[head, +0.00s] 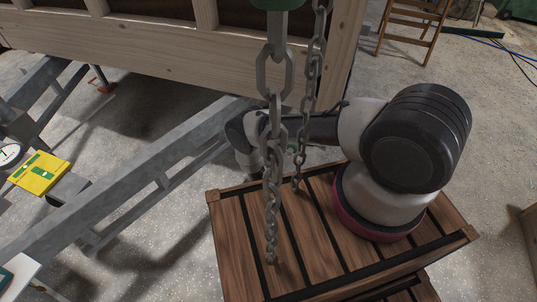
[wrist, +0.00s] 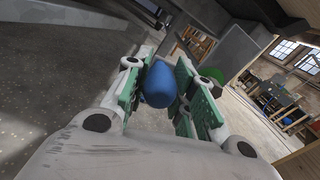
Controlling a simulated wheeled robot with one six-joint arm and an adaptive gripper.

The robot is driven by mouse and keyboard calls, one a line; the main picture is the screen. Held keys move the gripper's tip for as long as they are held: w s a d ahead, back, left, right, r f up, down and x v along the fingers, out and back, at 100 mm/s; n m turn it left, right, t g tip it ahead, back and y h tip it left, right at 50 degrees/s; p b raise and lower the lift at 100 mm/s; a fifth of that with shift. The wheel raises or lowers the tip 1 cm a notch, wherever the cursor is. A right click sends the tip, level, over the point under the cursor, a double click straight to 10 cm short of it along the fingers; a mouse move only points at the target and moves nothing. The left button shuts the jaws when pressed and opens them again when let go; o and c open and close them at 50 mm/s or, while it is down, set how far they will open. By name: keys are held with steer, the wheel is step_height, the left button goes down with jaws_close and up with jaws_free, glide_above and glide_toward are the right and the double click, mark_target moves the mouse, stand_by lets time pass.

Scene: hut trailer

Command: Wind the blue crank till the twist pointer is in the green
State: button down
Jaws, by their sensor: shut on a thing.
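The blue crank handle (wrist: 163,84) shows as a rounded blue grip in the middle of the wrist view. My gripper (wrist: 161,76) is shut on it, with one green-padded finger on each side. The rest of the crank is hidden behind the handle and fingers. In the head view my gripper and the crank cannot be made out behind my arm and the chains. A yellow plate with green marks (head: 40,173) lies at the left of the head view. A round white dial (head: 9,155) is beside it, cut by the frame edge. I cannot tell which carries the twist pointer.
Chains (head: 273,150) hang in front of my arm in the head view. A grey steel trailer frame (head: 130,205) runs diagonally below a timber wall (head: 170,60). A wooden slatted platform (head: 235,235) is under my arm. A wooden chair (head: 410,28) stands far back on open floor.

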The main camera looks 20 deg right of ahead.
steer(key=shift+f, duration=0.35)
stand_by(0.3)
steer(key=c, duration=1.1)
jaws_free()
steer(key=shift+c, duration=0.2)
steer(key=v, duration=0.7)
steer(key=shift+s, duration=0.25)
